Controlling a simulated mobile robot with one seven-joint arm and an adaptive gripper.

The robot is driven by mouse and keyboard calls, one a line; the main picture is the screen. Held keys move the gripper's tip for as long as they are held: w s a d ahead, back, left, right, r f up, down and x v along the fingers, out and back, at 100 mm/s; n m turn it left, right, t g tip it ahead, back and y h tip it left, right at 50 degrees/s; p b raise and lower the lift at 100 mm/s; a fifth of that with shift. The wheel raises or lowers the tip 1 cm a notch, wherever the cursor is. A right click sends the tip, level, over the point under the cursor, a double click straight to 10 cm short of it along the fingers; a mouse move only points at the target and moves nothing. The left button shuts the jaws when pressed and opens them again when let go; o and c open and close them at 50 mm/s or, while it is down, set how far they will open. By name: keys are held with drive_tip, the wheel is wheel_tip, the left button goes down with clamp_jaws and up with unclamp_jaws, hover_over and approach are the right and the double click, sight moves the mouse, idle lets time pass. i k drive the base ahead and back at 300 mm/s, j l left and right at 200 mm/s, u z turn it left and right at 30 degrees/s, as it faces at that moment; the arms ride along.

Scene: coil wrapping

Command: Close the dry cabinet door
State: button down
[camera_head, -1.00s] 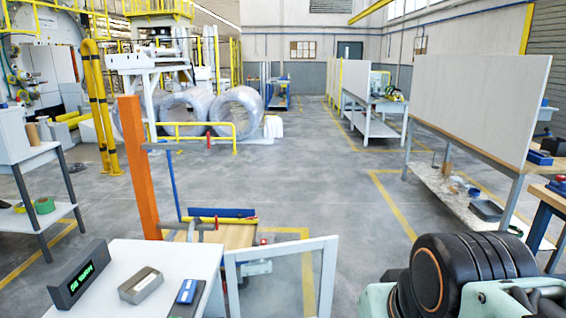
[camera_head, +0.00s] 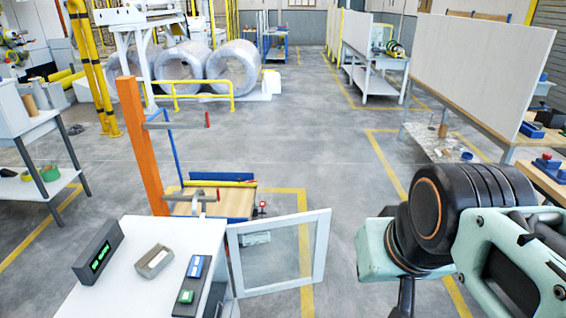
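The dry cabinet door (camera_head: 278,250) is a white frame with a clear pane. It stands open, swung out to the right of a white-topped unit (camera_head: 175,234) that seems to be the cabinet. Its left edge is next to the unit's right side. The cabinet's inside is hidden from this view. My arm, mint green with a black ribbed joint, enters at the lower right, apart from the door and to its right. A dark part hangs below the joint at the bottom edge. I see no gripper fingers.
On the white top are a black display (camera_head: 97,252), a grey open box (camera_head: 154,261) and a dark panel with blue and green parts (camera_head: 192,280). An orange post (camera_head: 142,146) stands behind, near a wood-decked cart (camera_head: 215,204).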

sight(323, 218)
drive_tip(key=i+l+z, duration=0.9)
drive_tip(key=i, duration=0.3)
drive_tip(key=i+l, duration=0.15)
drive_tip(key=i, duration=0.4)
drive_tip(key=i+l, duration=0.15)
drive_tip(key=i, duration=0.4)
drive_tip(key=i+u, duration=0.45)
drive_tip(key=i+l+u, duration=0.1)
drive_tip(key=i+u, duration=0.5)
drive_tip(key=u, duration=0.25)
drive_tip(key=i+u, duration=0.15)
drive_tip(key=u, duration=0.25)
drive_tip(key=i+u, duration=0.1)
drive_tip(key=u, duration=0.25)
drive_tip(key=i+u, duration=0.15)
drive_tip(key=u, duration=0.3)
drive_tip(key=i+l+u, duration=0.1)
drive_tip(key=u, duration=0.35)
drive_tip(key=i+l+u, duration=0.1)
drive_tip(key=u, duration=0.35)
drive_tip(key=i+l+u, duration=0.2)
drive_tip(key=u, duration=0.25)
drive_tip(key=i+l+u, duration=0.1)
drive_tip(key=u, duration=0.4)
drive_tip(key=i+l+u, duration=0.15)
drive_tip(key=l+u, duration=0.25)
drive_tip(key=i+l+u, duration=0.1)
drive_tip(key=l+u, duration=0.15)
drive_tip(key=u, duration=0.15)
